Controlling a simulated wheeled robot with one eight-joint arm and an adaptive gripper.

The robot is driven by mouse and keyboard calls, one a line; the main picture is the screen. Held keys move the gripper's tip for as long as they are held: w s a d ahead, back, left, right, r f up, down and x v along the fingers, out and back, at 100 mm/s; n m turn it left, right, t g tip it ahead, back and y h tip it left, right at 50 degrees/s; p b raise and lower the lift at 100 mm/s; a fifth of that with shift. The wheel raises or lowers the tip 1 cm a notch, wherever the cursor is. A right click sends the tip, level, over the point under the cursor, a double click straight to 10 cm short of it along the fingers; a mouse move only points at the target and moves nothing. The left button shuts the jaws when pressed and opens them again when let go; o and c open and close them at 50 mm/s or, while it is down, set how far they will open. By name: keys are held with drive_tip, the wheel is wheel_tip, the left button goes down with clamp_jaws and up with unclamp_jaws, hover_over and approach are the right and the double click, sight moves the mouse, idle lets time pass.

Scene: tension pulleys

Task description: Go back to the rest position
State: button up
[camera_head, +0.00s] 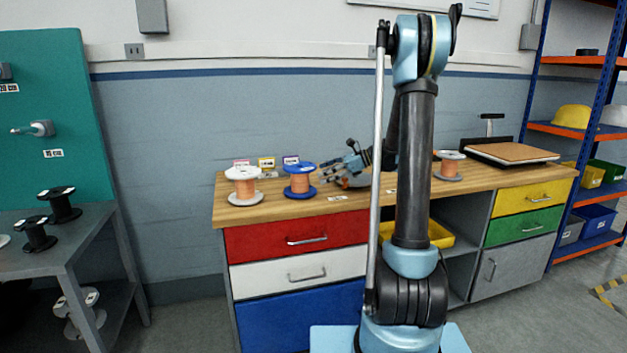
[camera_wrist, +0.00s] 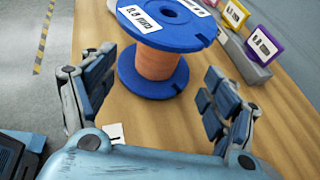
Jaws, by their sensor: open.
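My gripper (camera_head: 333,172) is open and empty above the wooden bench top (camera_head: 350,206), reaching left from my upright arm. In the wrist view its two fingers (camera_wrist: 160,88) stand wide apart. A blue-flanged spool (camera_wrist: 175,98) with copper wire stands upright just beyond them. In the head view the same blue spool (camera_head: 299,182) is to the left of the gripper, apart from it. A white-flanged copper spool (camera_head: 243,186) stands farther left. Part of the gripper's wrist is hidden behind my arm.
Another copper spool (camera_head: 449,168) and a flat board device (camera_head: 510,153) are on the bench's right. Small colored label cards (camera_head: 265,163) stand behind the spools. A grey table (camera_head: 50,240) with black spools (camera_head: 60,207) is at left; a blue rack (camera_head: 545,110) is at right.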

drive_tip(key=shift+v, duration=0.9)
drive_tip(key=s+d+f+n+h, duration=0.15)
drive_tip(key=s+n+h, duration=0.65)
drive_tip(key=s, duration=1.4)
drive_tip(key=s+d+f+n+h, duration=0.2)
drive_tip(key=s+d+f+n, duration=0.3)
drive_tip(key=s, duration=0.3)
drive_tip(key=s+d+f+n+h, duration=0.3)
drive_tip(key=s+d+f+n, duration=0.2)
drive_tip(key=s, duration=0.4)
drive_tip(key=shift+s+d+n+t, duration=0.3)
drive_tip(key=shift+d+n+t, duration=0.1)
drive_tip(key=shift+d+n, duration=0.35)
